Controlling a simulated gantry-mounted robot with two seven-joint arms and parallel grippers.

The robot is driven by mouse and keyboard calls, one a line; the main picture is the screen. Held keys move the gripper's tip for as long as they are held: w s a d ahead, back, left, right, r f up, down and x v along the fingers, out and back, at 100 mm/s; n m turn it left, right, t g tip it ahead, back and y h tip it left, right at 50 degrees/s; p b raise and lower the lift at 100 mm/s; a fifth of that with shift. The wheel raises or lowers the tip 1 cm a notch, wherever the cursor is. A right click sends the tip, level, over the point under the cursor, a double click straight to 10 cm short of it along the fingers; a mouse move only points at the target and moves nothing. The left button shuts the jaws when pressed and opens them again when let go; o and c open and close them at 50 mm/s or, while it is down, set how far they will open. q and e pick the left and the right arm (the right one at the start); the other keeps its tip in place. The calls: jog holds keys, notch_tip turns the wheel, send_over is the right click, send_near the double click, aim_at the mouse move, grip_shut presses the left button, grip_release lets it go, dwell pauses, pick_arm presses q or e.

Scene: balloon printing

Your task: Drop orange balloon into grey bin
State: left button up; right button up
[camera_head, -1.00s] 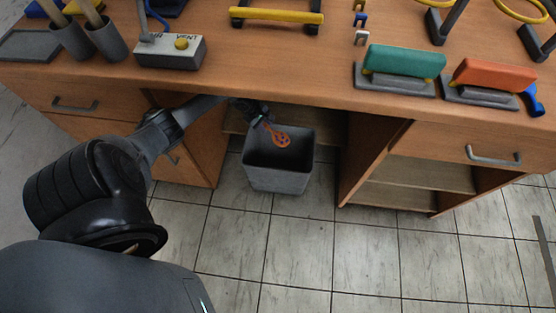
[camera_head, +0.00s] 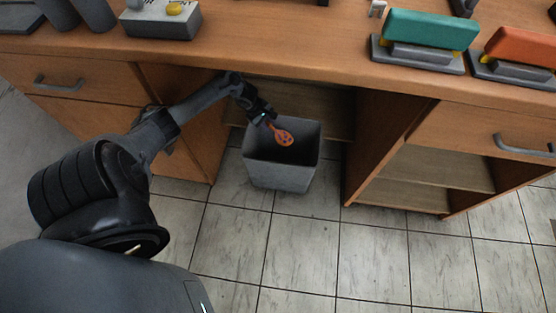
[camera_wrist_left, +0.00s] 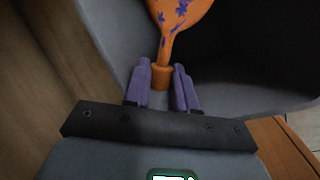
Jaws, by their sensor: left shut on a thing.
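The orange balloon (camera_head: 284,138) has a purple print and hangs over the open mouth of the grey bin (camera_head: 281,176). My left gripper (camera_head: 270,122) is shut on the balloon's neck. In the left wrist view, the purple fingers of the left gripper (camera_wrist_left: 161,85) sit on either side of the neck, and the orange balloon (camera_wrist_left: 178,22) extends away from them. The inside of the grey bin (camera_wrist_left: 235,75) shows behind the balloon. The bin stands upright on the floor under the desk. My right gripper is not in view.
The wooden desk's front edge (camera_head: 300,78) runs above the bin. A drawer cabinet (camera_head: 75,92) is at the left and an open shelf unit (camera_head: 430,175) at the right. Green (camera_head: 430,30) and orange (camera_head: 522,45) stamp-like blocks stand on the desktop. The tiled floor in front is clear.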

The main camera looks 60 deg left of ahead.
pick_arm(q)
jog(key=o, duration=1)
jog(key=shift+r, duration=0.1)
jog(key=shift+p+v, duration=4.5)
jog(key=shift+v, duration=0.8)
